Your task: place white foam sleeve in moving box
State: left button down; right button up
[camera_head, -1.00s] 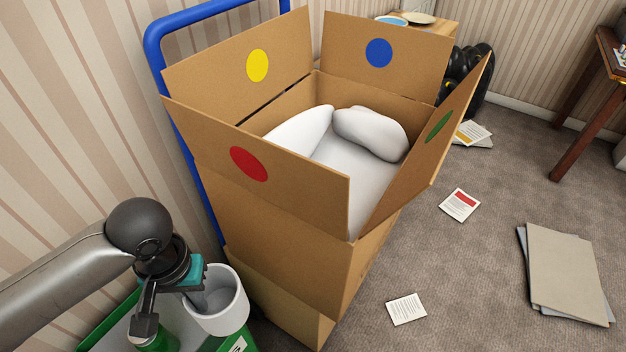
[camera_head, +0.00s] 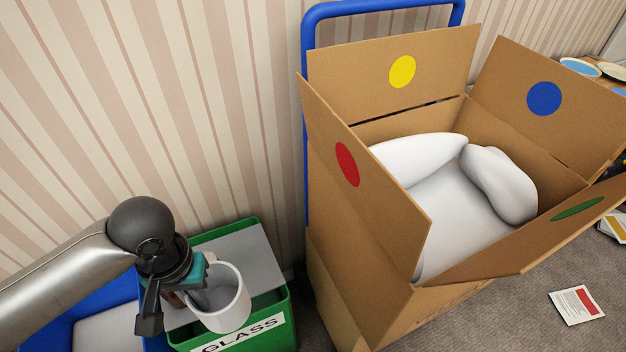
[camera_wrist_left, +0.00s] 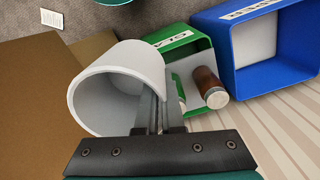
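The white foam sleeve (camera_head: 236,312) is a hollow open-ended cylinder. My left gripper (camera_head: 207,284) is shut on its wall, and the sleeve hangs above the green bin in the head view. In the left wrist view, the sleeve (camera_wrist_left: 117,84) has its open end toward the camera. One finger of the gripper (camera_wrist_left: 160,100) is inside the sleeve and the other outside. The moving box (camera_head: 365,285) stands upright to the right of the sleeve with its flaps open. White rounded padding (camera_head: 455,200) lines its inside. My right gripper is not in view.
The green bin labelled GLASS (camera_head: 283,325) holds a brown cylindrical item, seen in the left wrist view (camera_wrist_left: 210,88). A blue bin (camera_head: 68,322) stands left of it. A blue rail (camera_head: 385,6) rises behind the box. A paper card (camera_head: 577,305) lies on the carpet.

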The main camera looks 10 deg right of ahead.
aim_at(443, 222)
jog(key=l+u, duration=0.15)
jog(key=l, duration=0.25)
jog(key=k+l+u, duration=0.1)
jog(key=l, duration=0.3)
jog(key=k+l+u, duration=0.15)
jog(key=l, duration=0.2)
jog(key=k+l+u, duration=0.1)
jog(key=l, duration=0.3)
jog(key=k+l+u, duration=0.15)
jog(key=l, duration=0.2)
